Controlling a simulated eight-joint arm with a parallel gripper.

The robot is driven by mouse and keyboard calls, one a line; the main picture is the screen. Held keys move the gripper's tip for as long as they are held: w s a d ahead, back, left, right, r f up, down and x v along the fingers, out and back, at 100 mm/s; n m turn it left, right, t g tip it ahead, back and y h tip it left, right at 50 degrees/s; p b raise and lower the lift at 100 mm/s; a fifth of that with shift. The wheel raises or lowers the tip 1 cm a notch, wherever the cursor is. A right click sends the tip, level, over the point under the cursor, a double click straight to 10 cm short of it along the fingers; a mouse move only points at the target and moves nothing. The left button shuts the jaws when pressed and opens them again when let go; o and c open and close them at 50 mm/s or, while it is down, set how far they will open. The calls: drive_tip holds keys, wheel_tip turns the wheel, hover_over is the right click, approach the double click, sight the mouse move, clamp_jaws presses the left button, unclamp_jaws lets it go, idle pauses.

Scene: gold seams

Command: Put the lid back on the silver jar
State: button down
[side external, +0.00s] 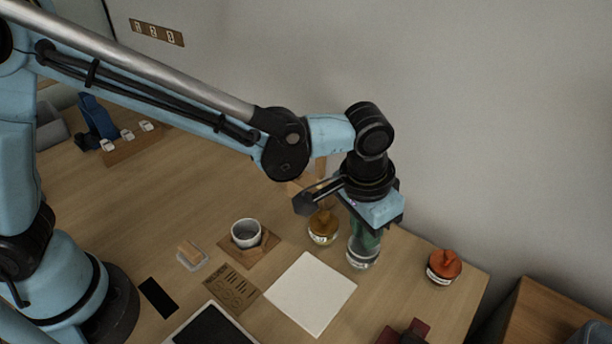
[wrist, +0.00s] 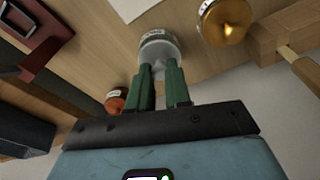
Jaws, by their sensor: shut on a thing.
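The silver jar (side external: 361,259) is a clear glass jar standing upright on the table, right of the white sheet. My gripper (side external: 366,237) points down directly over it, its green fingers close to the jar's top. In the wrist view my gripper (wrist: 161,72) is shut on the knob of the pale silver lid (wrist: 159,58). The jar with its label (wrist: 156,35) shows just beyond the lid, roughly in line with it. I cannot tell whether the lid touches the rim or hovers slightly above it.
A gold-lidded jar (side external: 323,228) stands close on the left, and an orange-lidded jar (side external: 444,266) farther right. A white sheet (side external: 310,293) lies in front. A grey cup (side external: 246,233) sits on a wooden coaster. A dark red object (side external: 404,333) is at the front edge.

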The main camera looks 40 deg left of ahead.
drive_tip(key=shift+f, duration=0.1)
idle(0.7)
drive_tip(key=c, duration=0.5)
unclamp_jaws()
drive_tip(key=shift+r, duration=3.5)
clamp_jaws()
